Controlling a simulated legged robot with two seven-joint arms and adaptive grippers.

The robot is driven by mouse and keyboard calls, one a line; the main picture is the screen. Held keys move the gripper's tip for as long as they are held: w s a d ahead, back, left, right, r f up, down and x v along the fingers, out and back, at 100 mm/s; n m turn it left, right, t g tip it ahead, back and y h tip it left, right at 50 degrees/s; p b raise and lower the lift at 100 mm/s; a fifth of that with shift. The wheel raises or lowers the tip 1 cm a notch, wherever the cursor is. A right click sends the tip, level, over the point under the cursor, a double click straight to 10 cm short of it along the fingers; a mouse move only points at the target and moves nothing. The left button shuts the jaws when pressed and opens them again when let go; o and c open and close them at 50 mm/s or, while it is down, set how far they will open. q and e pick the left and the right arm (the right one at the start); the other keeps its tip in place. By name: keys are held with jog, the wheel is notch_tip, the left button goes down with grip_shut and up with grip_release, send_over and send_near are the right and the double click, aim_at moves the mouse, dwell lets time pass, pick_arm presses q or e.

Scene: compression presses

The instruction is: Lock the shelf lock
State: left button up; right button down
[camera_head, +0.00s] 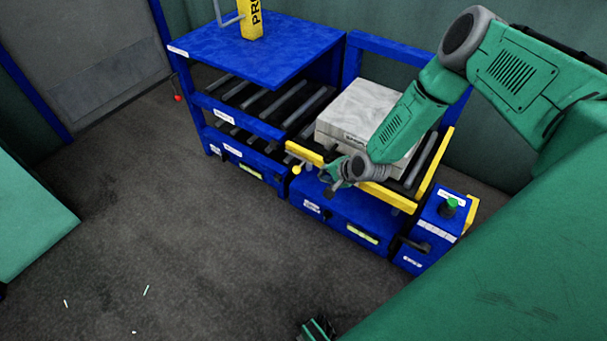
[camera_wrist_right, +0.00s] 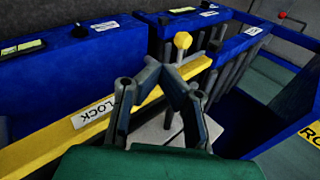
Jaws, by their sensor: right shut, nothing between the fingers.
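In the head view the knob (camera_head: 296,169) is at the left front of the roller shelf. A yellow bar (camera_wrist_right: 40,152) with a LOCK label (camera_wrist_right: 93,113) runs beside it. My right gripper (camera_wrist_right: 176,74) is shut and empty, its fingertips close to the stem; I cannot tell whether they touch. In the head view the right gripper (camera_head: 333,183) is in front of the yellow bar.
A pale block (camera_head: 362,108) rests on the rollers behind the bar. A blue press table (camera_head: 255,48) stands to the left. A blue control box (camera_head: 436,226) with a green button (camera_head: 451,205) is at the right. The grey floor (camera_head: 190,225) in front is mostly clear.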

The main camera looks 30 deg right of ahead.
aim_at(297, 169)
jog(key=w+r+b+x, duration=0.1)
jog(key=b+x, duration=0.3)
jog(key=x, duration=0.6)
jog(key=shift+w+a+r, duration=0.15)
jog(key=shift+w+r, duration=0.1)
jog(key=shift+w, duration=0.25)
